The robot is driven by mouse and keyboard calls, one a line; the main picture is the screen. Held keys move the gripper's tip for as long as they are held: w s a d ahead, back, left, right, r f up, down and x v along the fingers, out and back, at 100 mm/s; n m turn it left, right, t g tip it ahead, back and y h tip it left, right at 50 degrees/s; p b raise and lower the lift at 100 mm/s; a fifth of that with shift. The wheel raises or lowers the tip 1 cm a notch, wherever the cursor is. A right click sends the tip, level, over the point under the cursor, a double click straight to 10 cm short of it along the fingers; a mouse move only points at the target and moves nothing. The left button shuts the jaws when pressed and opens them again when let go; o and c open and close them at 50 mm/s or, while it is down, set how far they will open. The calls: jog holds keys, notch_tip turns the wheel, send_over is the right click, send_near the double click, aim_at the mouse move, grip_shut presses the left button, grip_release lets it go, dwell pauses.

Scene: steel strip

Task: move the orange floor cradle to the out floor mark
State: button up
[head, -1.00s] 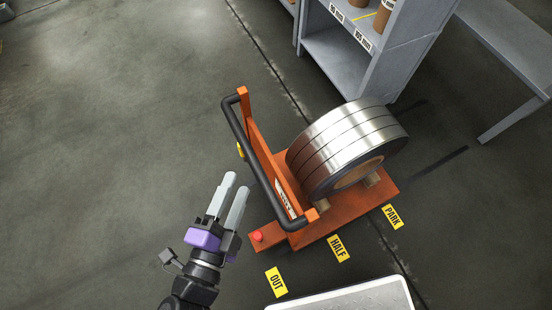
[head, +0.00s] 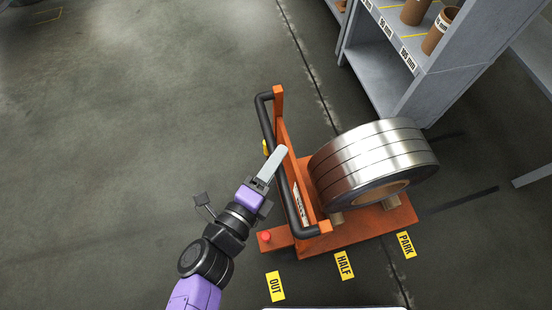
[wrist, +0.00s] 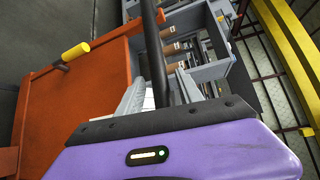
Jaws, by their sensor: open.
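The orange floor cradle (head: 370,232) stands on the floor carrying a steel coil (head: 372,158). Its upright orange frame has a black handle bar (head: 287,190) on the left side. The yellow OUT floor mark (head: 275,286) lies below the cradle's left end, which carries a red button (head: 266,237). My gripper (head: 274,162) is at the handle bar, with one finger showing in the head view. In the wrist view, the black bar (wrist: 153,50) runs between my two open fingers (wrist: 160,88); I cannot tell whether either touches it.
The HALF mark (head: 344,265) and PARK mark (head: 406,245) lie along the cradle's near side, PARK by its right end. A grey shelf (head: 440,75) with brown cores stands behind the coil. The floor to the left is clear.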

jog(key=shift+w+d, duration=0.1)
jog(key=shift+w, duration=0.15)
grip_shut()
dwell(1.4)
